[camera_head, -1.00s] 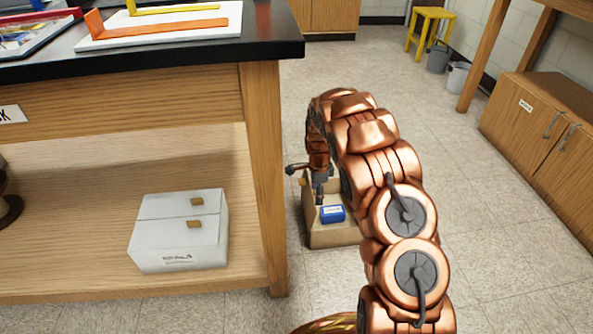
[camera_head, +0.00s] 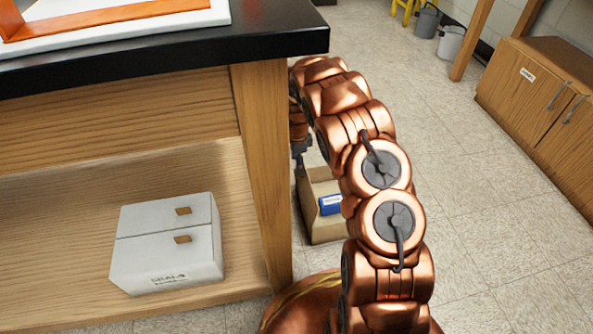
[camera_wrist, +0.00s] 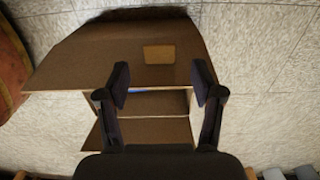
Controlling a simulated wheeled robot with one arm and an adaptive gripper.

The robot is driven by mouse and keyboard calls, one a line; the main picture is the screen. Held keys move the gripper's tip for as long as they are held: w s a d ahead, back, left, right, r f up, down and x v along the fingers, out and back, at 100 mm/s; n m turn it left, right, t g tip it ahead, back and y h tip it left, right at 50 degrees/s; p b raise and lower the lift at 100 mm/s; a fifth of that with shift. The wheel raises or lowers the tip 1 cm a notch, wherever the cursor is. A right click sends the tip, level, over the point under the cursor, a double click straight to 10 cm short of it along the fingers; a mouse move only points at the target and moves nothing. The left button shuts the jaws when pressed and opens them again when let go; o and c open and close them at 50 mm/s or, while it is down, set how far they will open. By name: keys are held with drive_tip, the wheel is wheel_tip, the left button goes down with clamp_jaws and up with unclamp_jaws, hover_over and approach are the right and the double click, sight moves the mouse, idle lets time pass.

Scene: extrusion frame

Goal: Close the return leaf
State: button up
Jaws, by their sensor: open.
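A brown cardboard box (camera_head: 322,232) stands on the floor beside the bench leg, with a blue block (camera_head: 330,205) showing inside. In the wrist view a broad brown leaf (camera_wrist: 100,58) with a tan patch (camera_wrist: 158,54) spreads out at the box's far side, standing open. A second brown panel (camera_wrist: 140,132) shows at the near side. I cannot tell from a label which is the return leaf. My gripper (camera_wrist: 163,82) is open and empty, its fingertips apart over the opening and leaf; contact cannot be told. In the head view my gripper (camera_head: 300,158) is partly hidden at the bench leg.
A wooden bench (camera_head: 262,170) with a black top is close on the left; its leg stands right beside the box. A white carton (camera_head: 165,245) sits on its lower shelf. A cabinet (camera_head: 545,105) stands at right. Floor (camera_head: 480,230) between is clear.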

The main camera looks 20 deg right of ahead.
sight(302, 188)
wheel_tip(302, 188, down, 4)
drive_tip(key=shift+r+b, duration=0.1)
drive_tip(key=shift+b, duration=0.45)
drive_tip(key=shift+c, duration=0.3)
clamp_jaws()
